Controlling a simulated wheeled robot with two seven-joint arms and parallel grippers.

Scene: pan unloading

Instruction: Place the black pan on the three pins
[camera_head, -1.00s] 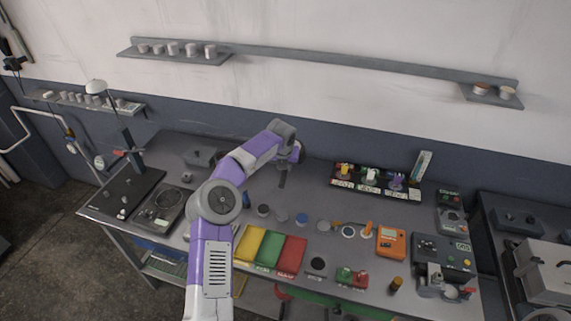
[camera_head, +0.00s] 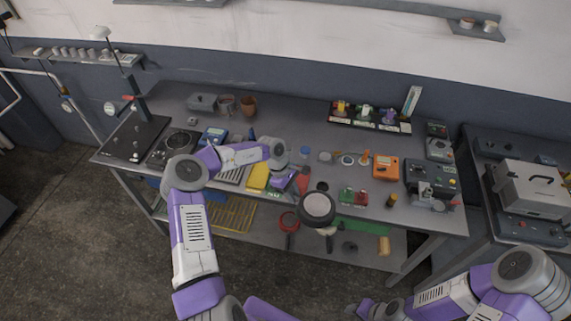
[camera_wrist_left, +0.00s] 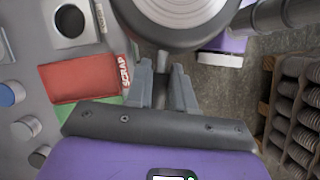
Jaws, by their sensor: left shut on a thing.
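The black pan (camera_head: 318,207) hangs over the front edge of the bench in the head view, its dark rim around a pale round face. In the left wrist view the pan (camera_wrist_left: 185,12) shows at the top, with a light ringed disc. I cannot clearly identify the three pins; small pale pegs (camera_head: 135,157) stand on a black board at the left.
A hot plate (camera_head: 174,146) and brown pots stand at the left. The bench's back middle (camera_head: 290,120) is clear.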

